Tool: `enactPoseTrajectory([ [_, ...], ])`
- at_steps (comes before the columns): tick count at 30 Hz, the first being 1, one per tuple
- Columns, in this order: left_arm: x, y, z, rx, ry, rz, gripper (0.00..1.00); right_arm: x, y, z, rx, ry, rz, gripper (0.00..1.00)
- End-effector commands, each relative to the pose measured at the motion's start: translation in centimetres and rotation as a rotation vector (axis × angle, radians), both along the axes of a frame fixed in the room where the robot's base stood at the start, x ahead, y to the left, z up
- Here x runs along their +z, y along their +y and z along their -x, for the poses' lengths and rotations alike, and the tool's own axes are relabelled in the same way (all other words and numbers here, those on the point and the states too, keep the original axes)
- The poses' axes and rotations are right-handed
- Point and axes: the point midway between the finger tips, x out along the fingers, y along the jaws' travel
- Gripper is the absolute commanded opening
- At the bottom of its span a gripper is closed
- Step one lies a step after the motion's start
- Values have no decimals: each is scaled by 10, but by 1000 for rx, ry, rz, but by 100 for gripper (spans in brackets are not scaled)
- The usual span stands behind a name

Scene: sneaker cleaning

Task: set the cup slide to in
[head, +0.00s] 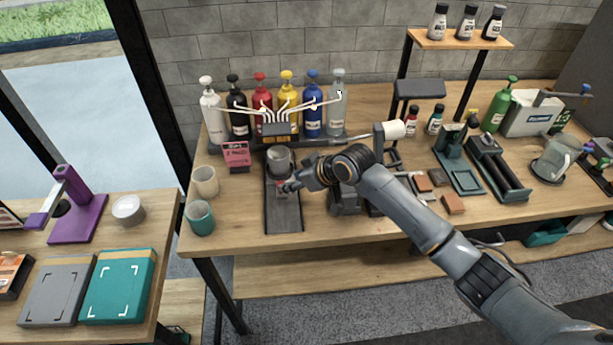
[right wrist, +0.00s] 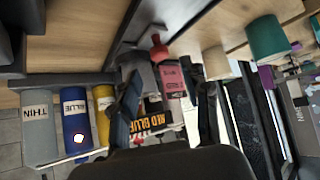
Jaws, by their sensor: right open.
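The cup slide (head: 284,217) is a long dark track on the workbench in front of the paint dispenser (head: 278,130). A grey metal cup (head: 279,160) stands upright at the slide's far end, close under the dispenser. My right gripper (head: 288,186) is just in front of the cup, low over the slide. In the right wrist view my right gripper (right wrist: 165,105) has its two dark fingers apart. A small red knob (right wrist: 158,48) shows beyond the fingers, in line with the gap. I cannot tell whether a finger touches the slide or cup. My left gripper is not in view.
Several coloured bottles (head: 286,95) stand behind the dispenser. A pink sign (head: 236,154) is left of the slide. A beige cup (head: 205,181) and a teal cup (head: 200,217) stand near the bench's left edge. Dark equipment (head: 346,200) stands close right of the slide.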

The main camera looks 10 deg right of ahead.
Motion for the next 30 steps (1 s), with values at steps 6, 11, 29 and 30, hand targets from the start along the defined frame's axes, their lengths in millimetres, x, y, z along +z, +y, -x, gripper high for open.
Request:
enactPoseTrajectory([
  [6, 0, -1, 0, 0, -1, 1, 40, 30, -22, 22, 1, -2, 3, 46],
  [11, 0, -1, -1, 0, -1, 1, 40, 42, -30, 31, 1, 2, 1, 46],
  [29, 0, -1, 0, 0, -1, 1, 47, 24, -26, 63, -2, 33, 0, 46],
  [30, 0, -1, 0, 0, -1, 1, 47, 16, -24, 75, -8, 45, 0, 46],
])
